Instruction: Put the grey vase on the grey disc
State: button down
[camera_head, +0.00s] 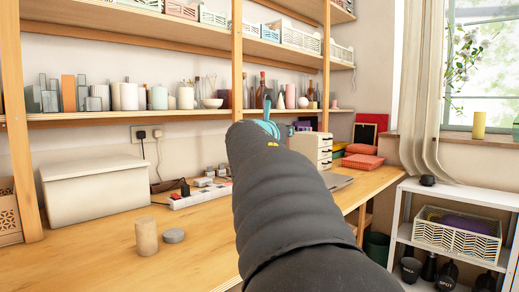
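A small flat grey disc (173,236) lies on the wooden desk at the lower left, just right of an upright tan cylinder (146,236). I cannot single out the grey vase; several grey and pale vessels stand on the shelf at the left, and my arm hides part of the scene. My dark sleeved arm reaches from the bottom right toward the shelf. A teal part of my gripper (268,124) shows beyond its end, in front of the shelf. The fingertips are not clear, and I cannot see whether anything is held.
A white lidded box (96,187) stands on the desk at the left. A power strip (200,195) with plugs lies behind the disc. Bottles and jars crowd the shelf board (180,115). A small drawer unit (312,150) stands behind my arm. The desk front near the disc is clear.

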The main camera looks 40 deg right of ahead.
aim_at(174, 232)
jog(key=k, duration=1.15)
jog(key=u, duration=1)
jog(key=i, duration=1.3)
jog(key=z, duration=0.75)
jog(key=i, duration=0.3)
jog(key=z, duration=0.25)
